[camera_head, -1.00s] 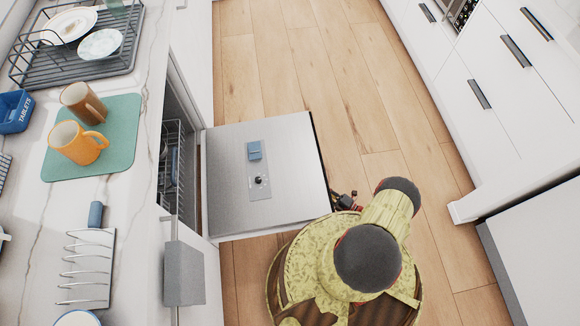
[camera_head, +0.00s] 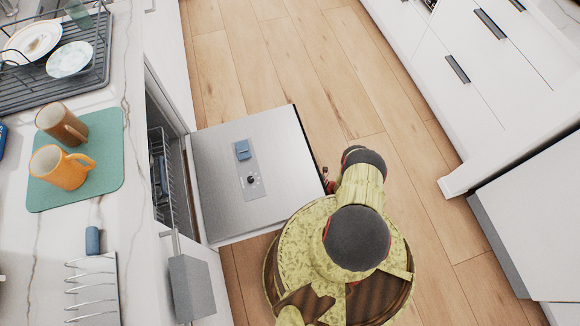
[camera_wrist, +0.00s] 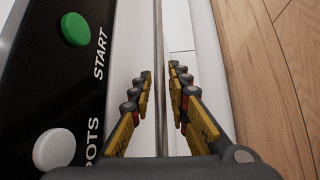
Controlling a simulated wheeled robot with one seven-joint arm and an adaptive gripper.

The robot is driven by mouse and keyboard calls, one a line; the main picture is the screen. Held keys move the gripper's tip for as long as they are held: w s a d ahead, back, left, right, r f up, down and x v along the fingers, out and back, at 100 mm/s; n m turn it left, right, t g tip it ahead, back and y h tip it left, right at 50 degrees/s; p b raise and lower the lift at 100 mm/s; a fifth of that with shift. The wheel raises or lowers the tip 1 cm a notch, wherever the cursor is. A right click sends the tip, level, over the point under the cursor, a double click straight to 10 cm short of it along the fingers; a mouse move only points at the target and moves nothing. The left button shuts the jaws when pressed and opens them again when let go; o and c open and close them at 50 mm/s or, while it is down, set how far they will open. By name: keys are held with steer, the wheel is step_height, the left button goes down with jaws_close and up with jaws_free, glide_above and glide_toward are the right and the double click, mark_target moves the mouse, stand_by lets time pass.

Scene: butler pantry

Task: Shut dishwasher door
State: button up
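The dishwasher door (camera_head: 215,190) is folded down and lies roughly level, its steel inner face up, with a blue dispenser lid and a black knob. My gripper (camera_head: 327,182) is low beside the door's right, outer edge, mostly hidden by the door and my arm. In the wrist view my gripper (camera_wrist: 159,72) has its two fingers apart, with a narrow gap between the tips. The black control panel (camera_wrist: 75,85), with a green and a white button, is left of the fingers. A thin pale edge runs between them; contact cannot be told.
The dishwasher opening with its rack (camera_head: 163,175) is left of the door. The counter (camera_head: 50,230) above carries mugs on a green mat (camera_head: 105,185), a dish rack (camera_head: 85,85) and a toast rack. White drawers (camera_head: 440,100) stand at right. The wood floor (camera_head: 270,60) beyond the door is clear.

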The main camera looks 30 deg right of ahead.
steer(key=shift+c, duration=1.1)
jaws_close()
